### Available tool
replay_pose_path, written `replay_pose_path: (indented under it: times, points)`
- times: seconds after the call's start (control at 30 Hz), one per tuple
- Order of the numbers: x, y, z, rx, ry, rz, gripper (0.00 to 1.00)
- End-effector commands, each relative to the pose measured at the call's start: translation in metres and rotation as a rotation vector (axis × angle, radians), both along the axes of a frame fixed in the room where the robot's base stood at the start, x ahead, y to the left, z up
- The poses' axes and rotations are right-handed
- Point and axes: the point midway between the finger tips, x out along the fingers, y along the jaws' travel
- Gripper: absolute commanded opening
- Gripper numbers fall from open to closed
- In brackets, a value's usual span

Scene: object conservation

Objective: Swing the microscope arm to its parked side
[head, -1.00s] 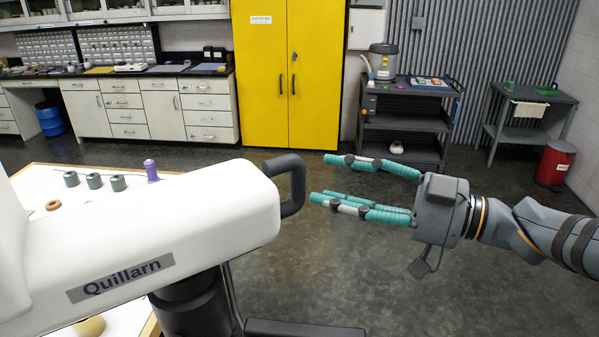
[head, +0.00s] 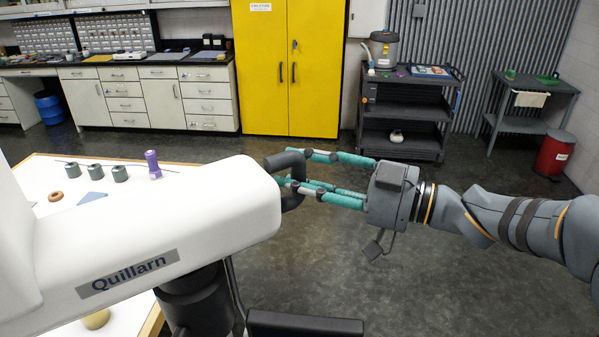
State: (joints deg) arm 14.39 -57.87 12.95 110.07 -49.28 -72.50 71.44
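The white microscope arm (head: 150,235), labelled "Quillarn", reaches from the left edge toward the middle over a white table. A dark loop handle (head: 294,196) sticks out at its right end. My gripper (head: 288,169) comes in from the right at the handle's height. Its teal fingers overlap the handle in the picture, one finger at the upper bar and the others lower, across the upright bar. The fingers are spread apart, and I see no clear grip on the handle. Their exact contact and depth cannot be told. The parked side is not marked in view.
A yellow cabinet (head: 262,80), dark cart (head: 405,113) and red bin (head: 555,153) stand behind. Open floor lies between.

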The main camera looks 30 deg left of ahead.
Motion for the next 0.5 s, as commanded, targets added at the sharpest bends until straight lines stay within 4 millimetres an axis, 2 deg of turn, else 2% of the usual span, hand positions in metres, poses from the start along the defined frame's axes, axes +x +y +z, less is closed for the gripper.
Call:
replay_pose_path:
  times: [0.5]
  points:
    - [-0.0001,-0.0002,-0.0001,0.0,0.0,0.0,0.04]
